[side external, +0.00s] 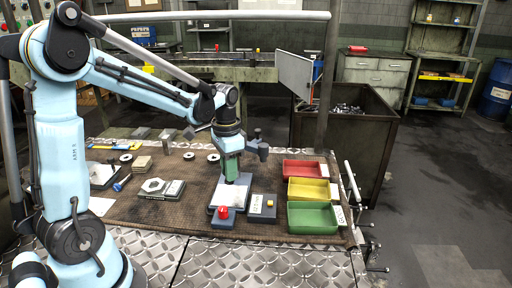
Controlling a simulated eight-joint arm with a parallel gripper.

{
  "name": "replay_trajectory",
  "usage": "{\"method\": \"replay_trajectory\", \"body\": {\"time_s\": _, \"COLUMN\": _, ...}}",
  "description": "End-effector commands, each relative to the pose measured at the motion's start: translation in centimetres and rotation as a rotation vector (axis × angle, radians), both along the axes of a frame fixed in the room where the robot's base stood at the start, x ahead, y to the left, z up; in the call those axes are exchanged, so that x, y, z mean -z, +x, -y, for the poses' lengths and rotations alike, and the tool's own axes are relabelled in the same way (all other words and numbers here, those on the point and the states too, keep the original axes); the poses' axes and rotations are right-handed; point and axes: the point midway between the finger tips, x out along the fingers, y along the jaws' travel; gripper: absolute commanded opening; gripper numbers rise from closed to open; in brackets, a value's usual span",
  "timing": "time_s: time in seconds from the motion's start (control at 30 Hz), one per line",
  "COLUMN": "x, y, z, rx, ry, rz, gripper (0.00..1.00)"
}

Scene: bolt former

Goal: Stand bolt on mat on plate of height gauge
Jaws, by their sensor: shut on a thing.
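My gripper (232,178) points down over the grey plate (243,190) of what looks like the height gauge, at the front middle of the bench. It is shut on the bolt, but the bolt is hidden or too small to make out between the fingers. The mat on the plate cannot be told apart from it at this size. I cannot tell whether the bolt touches the plate. A dark knobbed part (257,147) shows just right of my wrist.
A box with a red button (223,212) and a dark box with a yellow button (269,203) stand in front. Red (302,170), yellow (308,189) and green (313,217) trays lie right. Small blocks and a blue-ended piece (122,183) lie left. Bare bench shows between.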

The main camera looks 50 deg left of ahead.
Motion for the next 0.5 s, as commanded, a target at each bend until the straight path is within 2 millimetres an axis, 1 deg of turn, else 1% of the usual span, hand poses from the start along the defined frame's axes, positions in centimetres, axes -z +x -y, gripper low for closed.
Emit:
{"method": "replay_trajectory", "body": {"time_s": 0.13, "x": 0.8, "y": 0.1, "z": -0.4, "rx": 0.002, "ry": 0.0, "rz": 0.0, "gripper": 0.0}}
{"method": "replay_trajectory", "body": {"time_s": 0.3, "x": 3.0, "y": 0.1, "z": -0.3, "rx": 0.002, "ry": 0.0, "rz": 0.0, "gripper": 0.0}}
{"method": "replay_trajectory", "body": {"time_s": 0.4, "x": 3.9, "y": 0.1, "z": -0.3, "rx": 0.001, "ry": 0.0, "rz": 0.0, "gripper": 0.0}}
{"method": "replay_trajectory", "body": {"time_s": 0.5, "x": 4.2, "y": 0.1, "z": -0.3, "rx": 0.001, "ry": 0.0, "rz": 0.0, "gripper": 0.0}}
